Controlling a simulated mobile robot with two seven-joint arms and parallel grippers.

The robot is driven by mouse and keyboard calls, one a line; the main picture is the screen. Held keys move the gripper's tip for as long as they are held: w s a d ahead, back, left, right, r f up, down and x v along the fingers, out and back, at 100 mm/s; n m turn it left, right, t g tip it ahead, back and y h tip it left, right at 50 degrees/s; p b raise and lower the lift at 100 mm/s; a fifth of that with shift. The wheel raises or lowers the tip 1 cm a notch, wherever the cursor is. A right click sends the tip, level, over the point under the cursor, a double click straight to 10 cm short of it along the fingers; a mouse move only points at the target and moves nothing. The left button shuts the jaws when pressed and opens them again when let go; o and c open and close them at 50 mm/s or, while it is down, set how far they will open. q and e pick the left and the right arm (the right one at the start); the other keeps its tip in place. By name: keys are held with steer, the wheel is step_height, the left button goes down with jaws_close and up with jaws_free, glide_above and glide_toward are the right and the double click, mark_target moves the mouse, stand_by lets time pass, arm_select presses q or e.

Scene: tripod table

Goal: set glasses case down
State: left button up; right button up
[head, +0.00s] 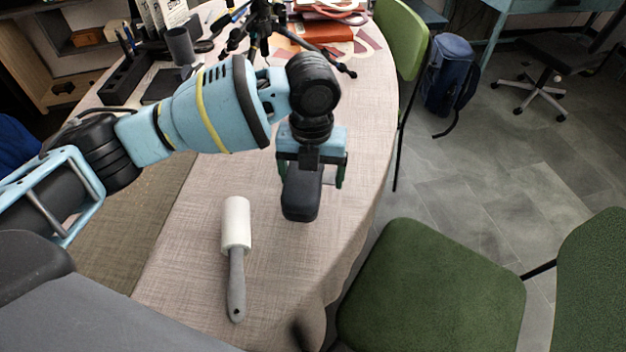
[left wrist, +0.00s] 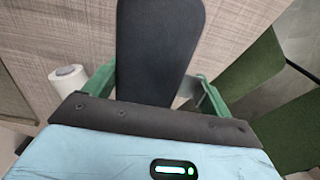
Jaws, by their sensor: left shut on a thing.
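The glasses case (head: 300,196) is dark grey, long and rounded at its end. My left gripper (head: 312,178) is shut on it, with a green finger on each side. In the head view the case shows over the right part of the cloth-covered table; I cannot tell whether it touches the cloth. In the left wrist view the case (left wrist: 158,48) stretches away from between the fingers (left wrist: 155,90). The gripper body hides its near end. My right gripper is not in view.
A lint roller (head: 236,230) with a white head and grey handle lies on the tablecloth (head: 185,240), left of the case. A tripod (head: 262,28) and books (head: 325,30) are at the back. Green chairs (head: 430,285) stand right of the table edge. Cloth around the roller is clear.

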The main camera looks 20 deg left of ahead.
arm_select(q)
steer(key=shift+w, duration=0.2)
steer(key=shift+w, duration=0.25)
steer(key=shift+w+f+b, duration=0.1)
steer(key=shift+f+b, duration=0.2)
steer(key=shift+f, duration=1.5)
steer(key=shift+f, duration=0.1)
steer(key=o, duration=1)
step_height(320, 180, up, 12)
steer(key=shift+r+p, duration=0.1)
steer(key=shift+p, duration=0.65)
